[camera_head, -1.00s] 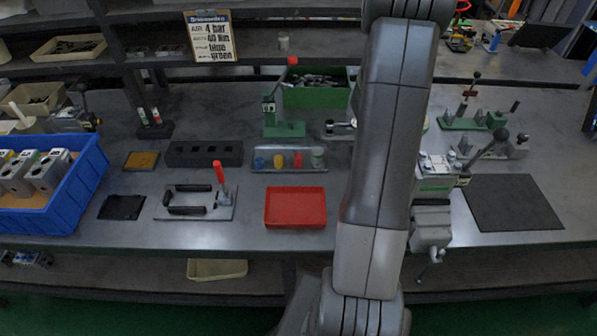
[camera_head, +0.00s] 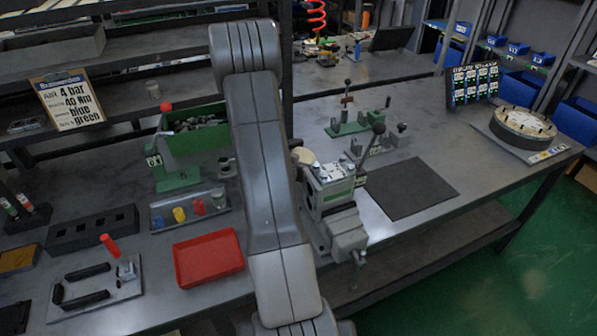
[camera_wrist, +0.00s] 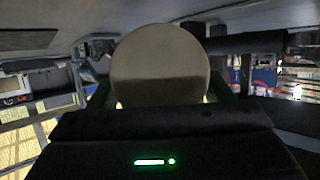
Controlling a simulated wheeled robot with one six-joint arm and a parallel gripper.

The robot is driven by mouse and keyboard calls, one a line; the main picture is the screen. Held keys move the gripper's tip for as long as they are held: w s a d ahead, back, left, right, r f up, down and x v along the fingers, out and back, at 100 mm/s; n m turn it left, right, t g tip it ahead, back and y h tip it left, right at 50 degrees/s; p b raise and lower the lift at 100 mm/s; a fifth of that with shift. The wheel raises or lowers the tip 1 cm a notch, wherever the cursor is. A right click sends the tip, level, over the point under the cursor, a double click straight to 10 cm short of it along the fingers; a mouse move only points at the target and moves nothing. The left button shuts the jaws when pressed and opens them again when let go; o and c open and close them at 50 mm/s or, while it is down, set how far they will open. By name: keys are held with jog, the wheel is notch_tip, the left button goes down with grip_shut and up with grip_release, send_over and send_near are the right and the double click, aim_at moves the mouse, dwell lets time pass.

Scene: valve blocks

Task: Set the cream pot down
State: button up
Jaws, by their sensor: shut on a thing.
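The cream pot (camera_wrist: 160,62) fills the upper middle of the wrist view, its round pale face toward the camera and its lower part in shadow. My gripper (camera_wrist: 160,98) is shut on it, with the dark gripper body across the bottom of that view. In the head view my arm hides the gripper. A small cream round shape (camera_head: 304,156) shows just right of my arm, beside the vise; it looks like the same pot. I cannot tell whether it touches anything beneath.
A vise with a valve block (camera_head: 333,190) stands close right of my arm. A dark mat (camera_head: 411,188) lies bare to its right. A red tray (camera_head: 208,258) is empty at left. A round turntable (camera_head: 523,124) sits at the far right bench end. Green toggle fixtures stand behind.

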jog(key=shift+f, duration=1.65)
jog(key=shift+f, duration=0.2)
jog(key=o, duration=0.8)
jog(key=shift+c, duration=0.2)
jog(key=shift+r, duration=0.1)
jog(key=shift+r, duration=0.1)
